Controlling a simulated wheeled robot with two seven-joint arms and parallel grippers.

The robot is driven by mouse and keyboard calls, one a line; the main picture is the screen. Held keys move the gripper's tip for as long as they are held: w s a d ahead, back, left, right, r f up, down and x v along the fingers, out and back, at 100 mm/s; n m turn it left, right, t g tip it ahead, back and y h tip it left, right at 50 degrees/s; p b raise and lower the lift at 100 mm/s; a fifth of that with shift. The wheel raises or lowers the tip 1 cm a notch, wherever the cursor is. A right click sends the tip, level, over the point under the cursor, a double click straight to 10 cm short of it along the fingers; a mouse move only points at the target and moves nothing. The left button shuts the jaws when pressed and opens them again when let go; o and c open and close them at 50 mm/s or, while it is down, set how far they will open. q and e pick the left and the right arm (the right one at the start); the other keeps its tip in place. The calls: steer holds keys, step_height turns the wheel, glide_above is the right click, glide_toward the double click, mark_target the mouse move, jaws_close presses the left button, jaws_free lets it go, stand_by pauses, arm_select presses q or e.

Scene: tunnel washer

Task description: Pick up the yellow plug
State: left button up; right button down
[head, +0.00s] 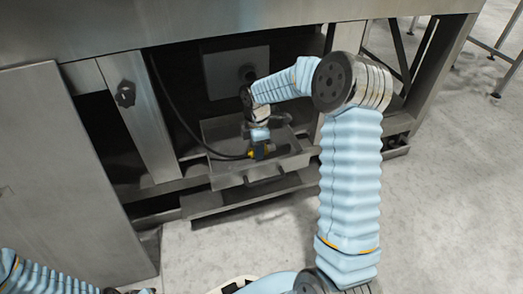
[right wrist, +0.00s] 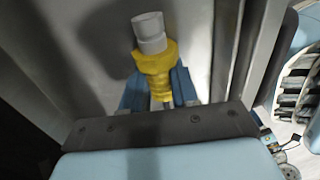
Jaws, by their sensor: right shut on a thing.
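The yellow plug (right wrist: 157,68) has a pale cylindrical tip (right wrist: 149,30) and fills the middle of the right wrist view. My right gripper (right wrist: 160,90) is shut on it, with the blue fingers on both sides of its yellow body. In the head view, my right gripper (head: 259,148) is at the metal tray under the machine, and a small yellow part of the plug (head: 251,154) shows beside it. My left arm shows only at the lower left corner of the head view, and its fingertips cannot be made out.
The metal tray (head: 226,177) sits low inside the machine's frame. A black cable (head: 187,128) hangs down to the plug's area. The machine's upper beam (head: 200,22) and a left panel (head: 60,170) border the opening. Open floor (head: 440,200) lies to the right.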

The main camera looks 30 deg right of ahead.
steer(key=c, duration=1.9)
jaws_free()
steer(key=shift+o, duration=0.2)
steer(key=shift+r, duration=0.35)
step_height(320, 180, up, 2)
steer(key=shift+r+p, duration=0.2)
steer(key=shift+p, duration=0.35)
steer(key=s+a+r+p, duration=0.2)
steer(key=s+a+r, duration=0.4)
steer(key=s+r, duration=0.3)
steer(key=s, duration=0.3)
steer(key=shift+s+a+r+p, duration=0.2)
steer(key=shift+r+p, duration=0.1)
steer(key=shift+r, duration=0.1)
